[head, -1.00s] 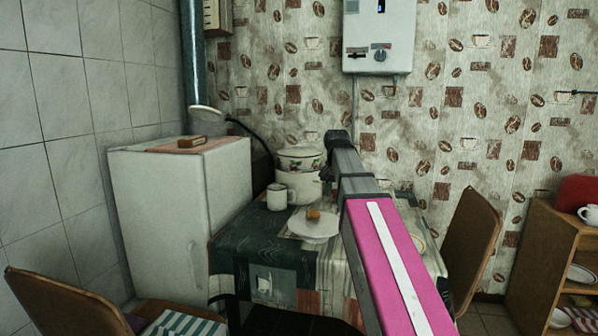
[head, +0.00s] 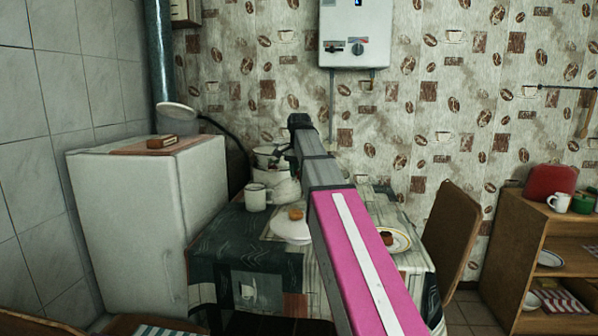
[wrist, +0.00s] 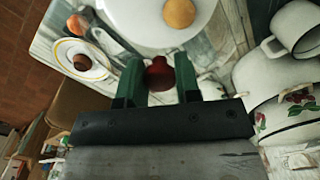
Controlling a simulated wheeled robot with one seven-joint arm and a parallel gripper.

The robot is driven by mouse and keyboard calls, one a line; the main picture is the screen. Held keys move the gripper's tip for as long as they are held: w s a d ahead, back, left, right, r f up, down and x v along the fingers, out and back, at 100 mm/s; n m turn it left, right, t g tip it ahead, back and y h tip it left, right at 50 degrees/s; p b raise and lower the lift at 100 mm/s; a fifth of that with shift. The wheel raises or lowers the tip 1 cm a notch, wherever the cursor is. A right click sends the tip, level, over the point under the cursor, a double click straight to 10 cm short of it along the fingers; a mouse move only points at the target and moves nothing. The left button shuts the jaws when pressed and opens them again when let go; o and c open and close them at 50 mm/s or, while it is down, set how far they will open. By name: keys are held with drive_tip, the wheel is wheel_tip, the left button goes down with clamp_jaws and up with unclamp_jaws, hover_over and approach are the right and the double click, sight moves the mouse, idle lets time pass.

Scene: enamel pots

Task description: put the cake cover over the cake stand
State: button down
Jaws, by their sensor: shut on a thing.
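The cake stand (head: 291,234) is the white round piece on the table, with a small orange-brown cake (head: 296,214) on top. In the wrist view the stand (wrist: 150,30) is at the top edge, with the cake (wrist: 180,12) on it. My gripper (wrist: 158,76) has its green fingers closed on a dark red knob (wrist: 159,72), apparently the cake cover's. The rest of the cover cannot be made out; it may be clear or hidden. In the head view my gripper (head: 285,152) is behind the stand, near the pots and partly hidden by my arm.
Stacked white enamel pots (head: 284,186) stand at the table's back; the lower one (wrist: 290,90) shows flowers. A white mug (head: 257,197) is left of the stand. A yellow-rimmed plate (head: 402,243) with a brown piece is at right. A fridge (head: 140,235) is left, a chair (head: 452,232) right.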

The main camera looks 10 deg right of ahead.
wheel_tip(320, 180, down, 8)
drive_tip(key=shift+r, duration=0.25)
idle(0.5)
idle(0.4)
drive_tip(key=shift+c, duration=1.3)
unclamp_jaws()
drive_tip(key=shift+r, duration=3.45)
